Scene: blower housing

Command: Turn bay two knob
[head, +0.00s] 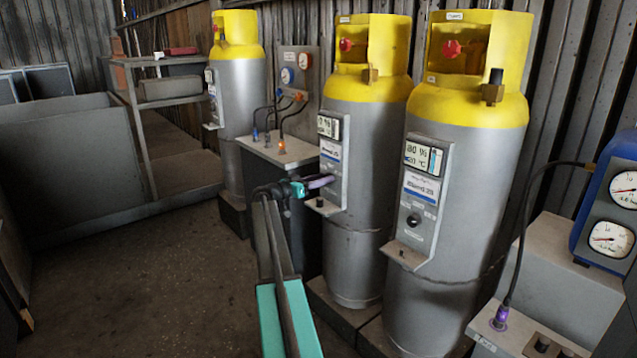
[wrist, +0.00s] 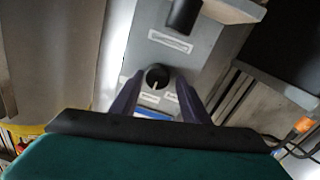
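My gripper (head: 326,182) is at the front panel (head: 331,155) of the middle of three yellow-topped grey cylinders. In the wrist view its two purple fingers (wrist: 159,82) are spread, one on each side of a small round black knob (wrist: 157,76) with a pale pointer line. Gaps show between the fingers and the knob, and I cannot tell how far the fingertips are from the panel face. In the head view the gripper hides this knob. The bay labels are too small to read.
A black peg (wrist: 183,15) and ledge lie close to the knob. The right cylinder (head: 455,190) has a similar panel and knob (head: 414,220). A grey cabinet (head: 278,165) with cables stands left of the gripper. The floor (head: 150,290) at left is clear.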

